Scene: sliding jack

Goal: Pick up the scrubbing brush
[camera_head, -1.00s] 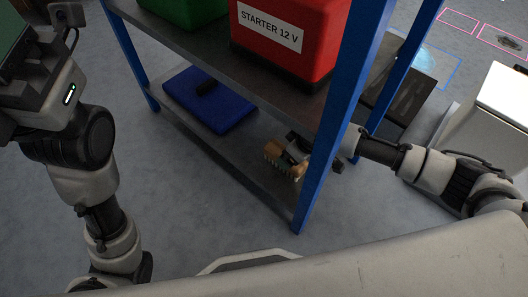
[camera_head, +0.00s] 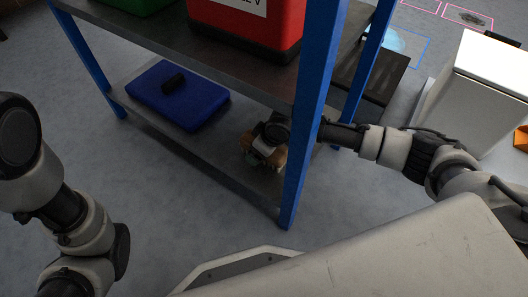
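The scrubbing brush (camera_head: 280,158) is on the lower shelf (camera_head: 215,167) of the blue-legged rack, beside its front right leg. Only brown parts of it show around my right gripper (camera_head: 262,155). That gripper reaches in from the right, behind the leg, and is right at the brush. Its fingers are small and partly hidden, so I cannot tell whether they are open or closed on it. My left arm is at the left edge, and its gripper is out of view.
A blue case (camera_head: 180,97) with a black handle lies on the lower shelf. A red starter box (camera_head: 250,25) and a green box (camera_head: 135,4) are on the shelf above. The front right leg (camera_head: 305,130) stands close to my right arm. A white box (camera_head: 480,75) is at right.

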